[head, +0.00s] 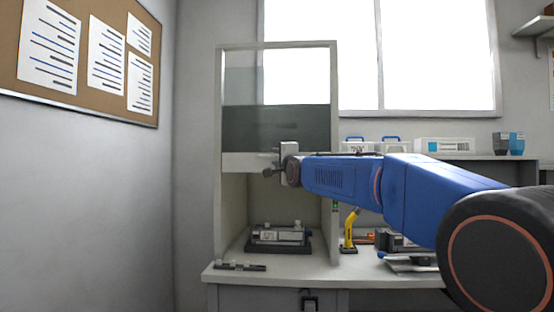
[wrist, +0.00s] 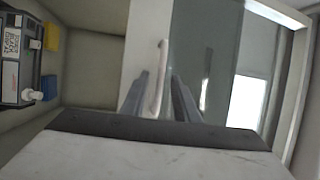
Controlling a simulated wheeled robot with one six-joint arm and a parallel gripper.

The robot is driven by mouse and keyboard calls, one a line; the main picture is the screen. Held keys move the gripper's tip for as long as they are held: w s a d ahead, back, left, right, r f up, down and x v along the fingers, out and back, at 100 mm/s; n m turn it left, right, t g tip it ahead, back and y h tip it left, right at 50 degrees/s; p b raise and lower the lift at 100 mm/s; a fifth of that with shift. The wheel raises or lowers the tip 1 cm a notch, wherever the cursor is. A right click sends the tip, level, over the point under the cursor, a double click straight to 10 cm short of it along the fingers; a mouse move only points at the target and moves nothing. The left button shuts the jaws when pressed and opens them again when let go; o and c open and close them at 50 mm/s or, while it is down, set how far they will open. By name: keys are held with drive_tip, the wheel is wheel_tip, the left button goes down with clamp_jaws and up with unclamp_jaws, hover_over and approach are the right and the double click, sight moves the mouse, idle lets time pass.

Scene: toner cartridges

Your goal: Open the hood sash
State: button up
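The hood (head: 217,200) stands on the counter, and its glass sash (head: 290,127) is partly raised. The sash's pale bottom rail (head: 240,162) sits about halfway up the hood front, with open space below it. My gripper (head: 270,172) is at this rail, right of its middle. In the wrist view, my gripper's two fingers (wrist: 160,88) stand apart on either side of the pale sash handle (wrist: 161,52). A gap shows between the handle and the right finger; I cannot tell whether the left finger touches it.
A toner cartridge (head: 279,235) sits on a dark base inside the hood; it also shows in the wrist view (wrist: 12,60). A dark strip (head: 240,267) lies at the counter's front edge. A yellow tool (head: 349,230) stands right of the hood, near other equipment.

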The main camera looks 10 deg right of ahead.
drive_tip(key=shift+s, duration=0.1)
drive_tip(key=v, duration=1.7)
drive_tip(key=shift+s, duration=0.1)
drive_tip(key=s+d+f+n+g, duration=0.1)
drive_tip(key=s+f+n+g, duration=0.4)
drive_tip(key=s+f, duration=0.8)
drive_tip(key=s+d+f+n+g+h, duration=0.1)
drive_tip(key=s+f+n+g, duration=0.4)
drive_tip(key=s+f, duration=0.7)
drive_tip(key=s+d+f+n+g, duration=0.3)
drive_tip(key=s+f, duration=1)
drive_tip(key=f, duration=0.9)
drive_tip(key=n+g, duration=0.2)
drive_tip(key=n, duration=0.1)
drive_tip(key=shift+s+d+f+h, duration=0.15)
drive_tip(key=shift+s+f+h, duration=0.15)
drive_tip(key=shift+f+h, duration=0.1)
drive_tip(key=shift+r, duration=0.1)
